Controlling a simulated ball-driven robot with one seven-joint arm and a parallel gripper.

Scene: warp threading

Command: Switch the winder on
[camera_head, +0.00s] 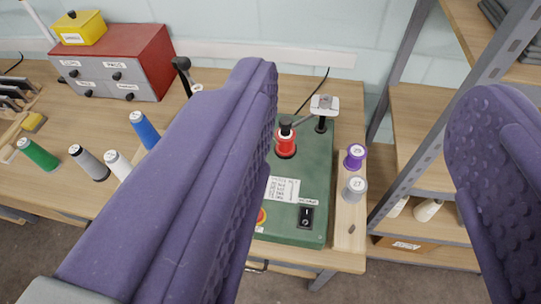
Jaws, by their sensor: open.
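The winder (316,165) is a green machine on the wooden workbench, in the middle of the view. A black rocker switch (306,217) sits on its top near the front right corner, under a small label. A red spool (286,142) stands on the winder towards the back. My gripper (375,115) is open and empty; its two purple padded fingers are wide apart. The winder's right part shows between the fingers.
A wooden strip right of the winder holds a purple spool (355,156) and a grey spool (355,188). A metal shelf (410,120) stands at the right. Loose spools, such as a green one (38,154), and a red drawer cabinet (120,62) are on the left.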

